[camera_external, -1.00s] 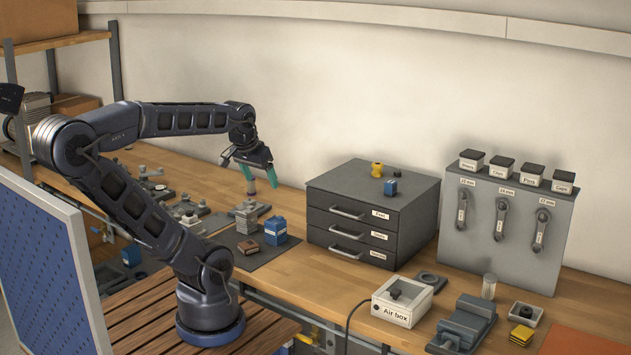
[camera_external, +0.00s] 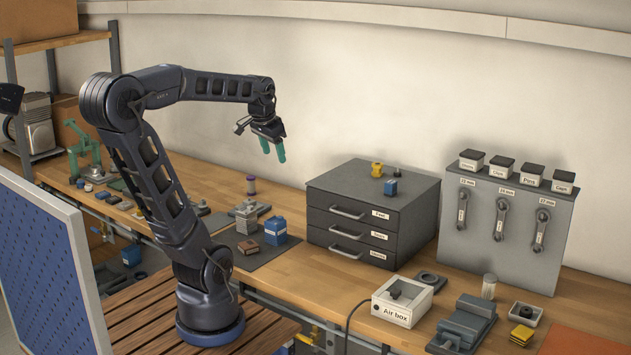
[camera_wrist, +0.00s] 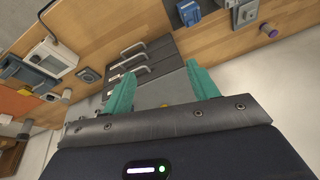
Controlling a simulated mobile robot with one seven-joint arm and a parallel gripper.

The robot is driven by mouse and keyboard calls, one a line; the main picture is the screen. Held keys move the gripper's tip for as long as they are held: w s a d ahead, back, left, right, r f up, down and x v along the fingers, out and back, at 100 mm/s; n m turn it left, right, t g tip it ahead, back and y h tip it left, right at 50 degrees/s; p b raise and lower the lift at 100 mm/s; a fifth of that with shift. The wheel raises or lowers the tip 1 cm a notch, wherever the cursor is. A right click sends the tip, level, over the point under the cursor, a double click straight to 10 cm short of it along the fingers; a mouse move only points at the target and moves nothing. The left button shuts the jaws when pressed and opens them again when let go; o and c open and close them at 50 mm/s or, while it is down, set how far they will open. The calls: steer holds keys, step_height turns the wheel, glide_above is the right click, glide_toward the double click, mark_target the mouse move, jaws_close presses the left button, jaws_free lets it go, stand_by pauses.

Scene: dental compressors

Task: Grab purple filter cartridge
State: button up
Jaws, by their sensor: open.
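My gripper (camera_external: 274,154) has green fingers and is open and empty. It hangs in the air, above and a little to the right of the cartridge in the external view. In the wrist view the spread fingers (camera_wrist: 160,72) have nothing between them.
A blue box (camera_external: 275,232) and a grey metal part (camera_external: 246,217) stand near the cartridge. A dark drawer cabinet (camera_external: 415,212) with small items on top stands to the right. Bare bench lies around the cartridge.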

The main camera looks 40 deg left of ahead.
steer(key=w+a+r+m+g, duration=0.1)
steer(key=w+a+m, duration=0.1)
steer(key=w+a, duration=0.35)
steer(key=w+a+m, duration=0.1)
steer(key=w+a, duration=0.1)
steer(key=w, duration=0.7)
steer(key=m+g, duration=0.3)
steer(key=m, duration=0.8)
glide_above(251, 177)
steer(key=f, duration=2.7)
steer(key=shift+s+d+f, duration=0.25)
steer(key=shift+d, duration=0.05)
steer(key=shift+a+f, duration=0.15)
steer(key=shift+f, duration=0.35)
step_height(251, 177, down, 5)
steer(key=shift+r, duration=0.1)
steer(key=shift+w+a+f, duration=0.15)
steer(key=shift+w+f, duration=0.05)
steer(key=shift+f, duration=1.1)
steer(key=shift+w+a+f, duration=0.15)
steer(key=shift+f, duration=1.15)
